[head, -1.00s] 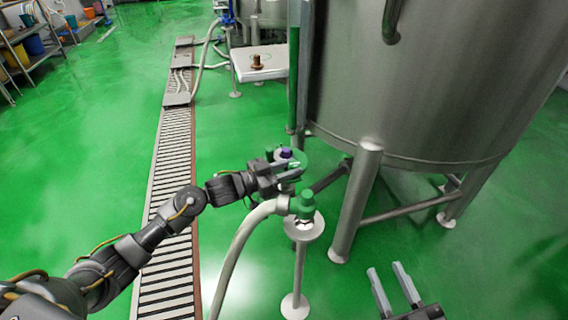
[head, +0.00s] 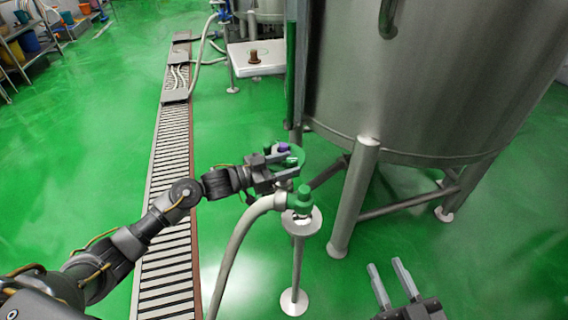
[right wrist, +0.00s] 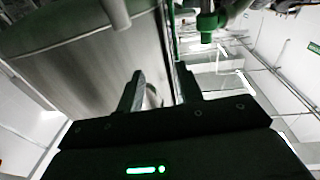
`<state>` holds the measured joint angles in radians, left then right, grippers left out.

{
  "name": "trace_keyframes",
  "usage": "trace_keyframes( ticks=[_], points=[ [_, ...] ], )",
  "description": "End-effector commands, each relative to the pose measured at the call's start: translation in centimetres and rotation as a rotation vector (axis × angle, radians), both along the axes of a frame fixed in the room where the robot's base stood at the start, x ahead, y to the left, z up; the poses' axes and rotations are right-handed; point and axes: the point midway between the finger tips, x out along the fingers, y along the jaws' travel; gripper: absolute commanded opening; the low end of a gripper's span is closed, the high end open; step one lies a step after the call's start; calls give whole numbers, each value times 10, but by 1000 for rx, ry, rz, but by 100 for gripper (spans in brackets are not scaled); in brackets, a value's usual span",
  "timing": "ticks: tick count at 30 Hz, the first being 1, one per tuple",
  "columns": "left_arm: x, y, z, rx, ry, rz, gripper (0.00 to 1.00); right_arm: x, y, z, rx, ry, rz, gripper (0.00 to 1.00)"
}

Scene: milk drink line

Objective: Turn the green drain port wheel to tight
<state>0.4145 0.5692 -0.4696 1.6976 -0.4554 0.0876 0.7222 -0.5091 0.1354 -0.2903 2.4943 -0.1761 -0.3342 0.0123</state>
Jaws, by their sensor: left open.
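The green wheel (head: 299,153) sits at the foot of the steel tank's left side in the head view, partly hidden by my left gripper. My left gripper (head: 292,161) is open at the wheel's near left side, and a small green part shows between its fingertips. I cannot tell whether the fingers touch it. A small purple piece (head: 284,147) shows beside the upper finger. My right gripper (head: 383,275) is open and empty over the floor at the lower right. Its fingers also show apart in the right wrist view (right wrist: 160,85).
A green hose fitting (head: 303,199) on a thin steel stand is just in front of the wheel, with a pale hose (head: 238,242) curving down left. The steel tank (head: 430,85) and its legs (head: 353,200) stand to the right. A floor drain (head: 172,205) runs left.

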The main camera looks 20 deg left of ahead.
Motion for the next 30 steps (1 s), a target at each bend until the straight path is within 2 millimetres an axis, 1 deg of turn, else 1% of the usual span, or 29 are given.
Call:
trace_keyframes(
  ticks=[9, 15, 21, 30],
  points=[
    [-39, 46, 0, 4, 3, 0, 52, 4, -19, -32, -93, 194, -59, 36],
    [-59, 69, 0, 2, 3, -1, 52, 3, -28, -47, -131, 283, -84, 36],
    [-67, 78, 0, -1, 1, -2, 52, 2, -32, -54, -146, 318, -94, 36],
    [-67, 78, 0, -1, -1, -4, 52, 2, -32, -54, -147, 319, -94, 36]
  ],
)
